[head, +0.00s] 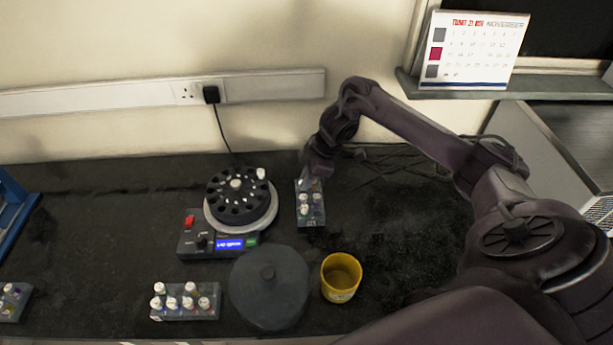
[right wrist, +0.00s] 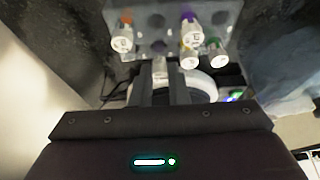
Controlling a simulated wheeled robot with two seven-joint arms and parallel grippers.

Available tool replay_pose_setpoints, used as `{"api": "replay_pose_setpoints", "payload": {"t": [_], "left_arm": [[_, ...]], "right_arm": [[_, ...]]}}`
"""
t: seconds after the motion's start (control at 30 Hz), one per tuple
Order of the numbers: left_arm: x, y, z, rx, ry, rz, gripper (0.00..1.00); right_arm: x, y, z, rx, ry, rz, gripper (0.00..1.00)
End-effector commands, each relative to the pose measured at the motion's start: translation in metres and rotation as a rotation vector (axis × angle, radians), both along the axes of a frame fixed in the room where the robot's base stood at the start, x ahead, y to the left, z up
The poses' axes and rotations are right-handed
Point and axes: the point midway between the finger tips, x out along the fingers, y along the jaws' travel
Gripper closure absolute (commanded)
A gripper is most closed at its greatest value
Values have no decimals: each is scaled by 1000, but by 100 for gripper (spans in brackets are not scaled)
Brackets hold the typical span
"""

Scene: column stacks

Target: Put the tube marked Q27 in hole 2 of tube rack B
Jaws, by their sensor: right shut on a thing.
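My right gripper (head: 307,181) is at the far end of a small grey tube rack (head: 311,222) that holds several white-capped tubes. In the right wrist view the fingers (right wrist: 160,92) are shut on a white-capped tube (right wrist: 160,67) at the rack's near edge. The same rack (right wrist: 155,45) shows behind it with other tubes in it. I cannot tell whether the held tube is still partly in a hole. Two more racks stand in the head view: one at front centre (head: 185,316) and one at the left edge (head: 10,314). Tube marks and rack letters are too small to read.
A centrifuge (head: 190,246) with an open black rotor stands left of my gripper; a white cap (head: 261,173) shows in it. Its dark round lid (head: 268,290) and a yellow cup (head: 341,288) are in front. A blue frame (head: 12,220) stands far left.

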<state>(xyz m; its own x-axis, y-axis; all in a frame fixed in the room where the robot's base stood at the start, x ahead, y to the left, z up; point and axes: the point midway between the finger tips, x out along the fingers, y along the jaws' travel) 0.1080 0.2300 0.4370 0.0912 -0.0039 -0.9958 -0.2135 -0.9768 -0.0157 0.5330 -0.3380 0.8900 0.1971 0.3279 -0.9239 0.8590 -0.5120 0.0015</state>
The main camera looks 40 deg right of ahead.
Motion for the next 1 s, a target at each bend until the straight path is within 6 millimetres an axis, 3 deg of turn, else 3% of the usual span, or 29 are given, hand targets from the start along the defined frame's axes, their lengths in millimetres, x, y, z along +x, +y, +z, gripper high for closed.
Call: {"api": "replay_pose_setpoints", "payload": {"t": [0.67, 0.7, 0.8, 0.87, 1.0], "left_arm": [[0, 0, -6, 1, 0, 0, 64], [0, 0, -6, 1, 0, 0, 64], [0, 0, -6, 1, 0, 0, 64], [0, 1, -6, 1, 0, 0, 64], [0, 1, -6, 1, 0, 1, 64]], "right_arm": [[0, 0, -13, 0, 0, 0, 100], [0, 0, -13, 0, 0, 0, 80], [0, 0, -13, 0, 0, 0, 67], [0, 0, -12, 0, 0, 0, 60], [0, 0, -13, 0, 0, 0, 60]]}}
